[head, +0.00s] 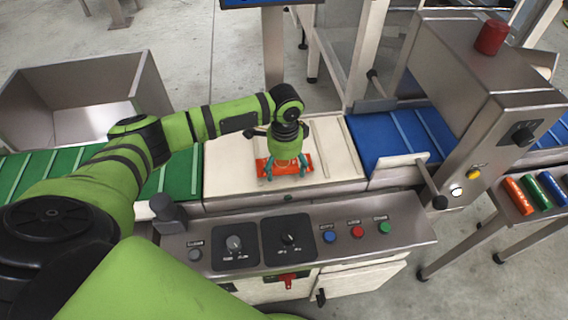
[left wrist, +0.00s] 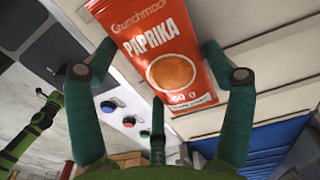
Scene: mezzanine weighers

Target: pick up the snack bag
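The snack bag (head: 297,164) is orange-red and lies flat on the cream weighing belt (head: 336,150) in the middle of the head view. In the left wrist view the bag (left wrist: 165,62) shows its PAPRIKA label and a round orange picture. My left gripper (head: 284,172) is right over the bag, pointing down, and hides part of it. In the left wrist view its green fingers (left wrist: 158,62) are spread apart, one on each side of the bag. I cannot tell whether they touch it. My right gripper is not in view.
A green belt (head: 180,174) lies left and a blue belt (head: 392,138) right of the weighing belt. A control panel (head: 300,240) with knobs and buttons runs along the front. A steel machine (head: 478,85) stands at right. An open steel bin (head: 75,90) is back left.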

